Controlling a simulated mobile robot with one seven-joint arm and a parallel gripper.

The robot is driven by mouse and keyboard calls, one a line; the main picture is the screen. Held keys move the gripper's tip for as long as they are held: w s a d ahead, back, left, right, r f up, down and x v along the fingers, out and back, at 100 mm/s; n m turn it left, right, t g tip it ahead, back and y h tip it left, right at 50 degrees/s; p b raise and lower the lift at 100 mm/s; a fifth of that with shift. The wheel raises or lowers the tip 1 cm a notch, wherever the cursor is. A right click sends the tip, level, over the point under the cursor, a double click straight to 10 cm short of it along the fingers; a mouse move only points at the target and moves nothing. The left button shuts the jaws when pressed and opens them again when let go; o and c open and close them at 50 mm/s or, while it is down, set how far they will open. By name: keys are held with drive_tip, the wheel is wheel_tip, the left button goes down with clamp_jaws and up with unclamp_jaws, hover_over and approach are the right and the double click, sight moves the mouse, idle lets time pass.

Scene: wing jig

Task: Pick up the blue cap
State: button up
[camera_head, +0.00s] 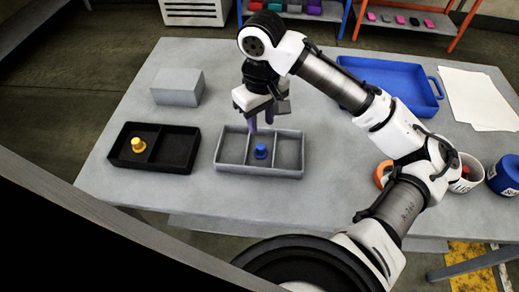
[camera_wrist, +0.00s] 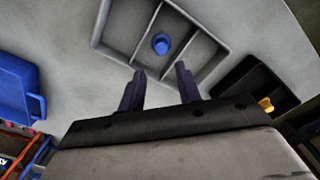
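The blue cap (camera_head: 261,151) stands upright in the middle compartment of the grey three-part tray (camera_head: 219,150). In the wrist view the blue cap (camera_wrist: 161,43) lies beyond my fingertips, in the middle compartment of the grey tray (camera_wrist: 112,58). My gripper (camera_head: 262,122) is above the back edge of the grey tray, apart from the cap. In the wrist view my gripper (camera_wrist: 160,72) has its two fingers spread with nothing between them.
A black tray (camera_head: 184,165) with a yellow cap (camera_head: 137,145) stands left of the grey tray. A grey block (camera_head: 177,87) is behind it. A blue tray (camera_head: 393,75), white paper (camera_head: 478,98), a white cup (camera_head: 466,178) and a blue container (camera_head: 505,176) are on the right.

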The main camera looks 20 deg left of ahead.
drive_tip(key=f, duration=0.6)
drive_tip(key=f+p, duration=0.1)
drive_tip(key=f, duration=0.2)
drive_tip(key=shift+s, duration=0.25)
drive_tip(key=shift+c, duration=0.2)
clamp_jaws()
